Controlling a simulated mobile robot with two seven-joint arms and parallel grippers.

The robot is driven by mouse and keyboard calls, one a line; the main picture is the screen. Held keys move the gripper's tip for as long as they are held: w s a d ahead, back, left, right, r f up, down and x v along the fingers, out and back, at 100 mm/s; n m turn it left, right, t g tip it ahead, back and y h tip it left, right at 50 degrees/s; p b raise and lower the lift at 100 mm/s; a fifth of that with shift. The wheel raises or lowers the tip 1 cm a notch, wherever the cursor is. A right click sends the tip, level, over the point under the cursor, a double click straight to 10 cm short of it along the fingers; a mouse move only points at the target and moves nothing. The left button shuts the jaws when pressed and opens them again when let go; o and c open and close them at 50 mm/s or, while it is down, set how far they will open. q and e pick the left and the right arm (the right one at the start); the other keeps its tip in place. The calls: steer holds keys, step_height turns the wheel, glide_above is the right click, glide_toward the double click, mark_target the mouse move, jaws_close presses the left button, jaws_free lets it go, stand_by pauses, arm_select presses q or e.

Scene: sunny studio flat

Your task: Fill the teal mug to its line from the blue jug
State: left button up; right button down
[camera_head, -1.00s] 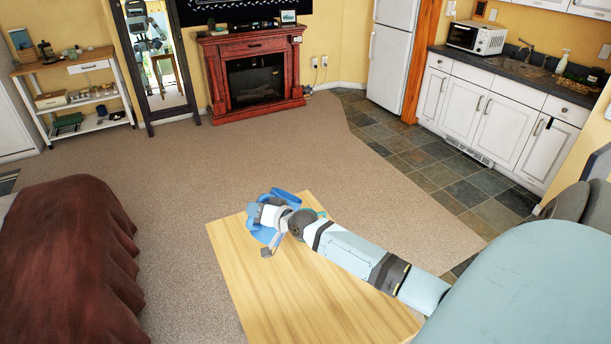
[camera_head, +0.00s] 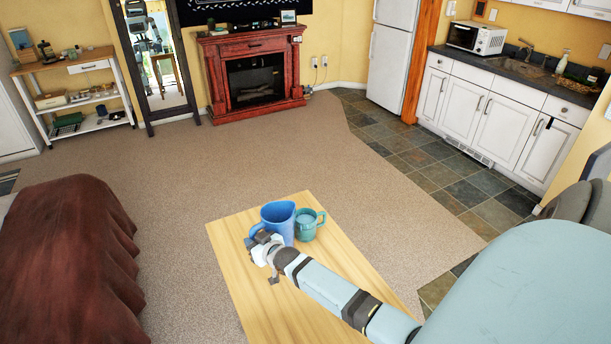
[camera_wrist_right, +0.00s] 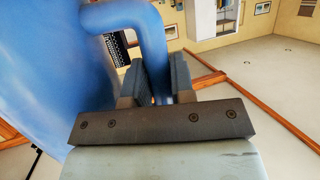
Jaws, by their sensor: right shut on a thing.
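The blue jug (camera_head: 281,226) stands about upright at the far end of the wooden table, just left of the teal mug (camera_head: 308,230). I cannot tell whether its base touches the table. The mug is upright with its handle to the right. A pale blue surface shows inside it, but its level against the line is too small to read. My right gripper (camera_head: 262,242) is at the jug's near left side. In the right wrist view its fingers (camera_wrist_right: 158,82) are shut on the handle of the jug (camera_wrist_right: 75,65). My left gripper is not in view.
The wooden table (camera_head: 300,300) is bare in front of the jug and mug, under my right arm. A dark red draped piece of furniture (camera_head: 65,260) stands at the left. Open carpet lies beyond the table.

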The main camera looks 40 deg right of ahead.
steer(key=a+r+p, duration=0.1)
steer(key=a+r, duration=0.4)
steer(key=a, duration=0.1)
steer(key=shift+w+p, duration=0.2)
steer(key=shift+p, duration=0.1)
stand_by(0.3)
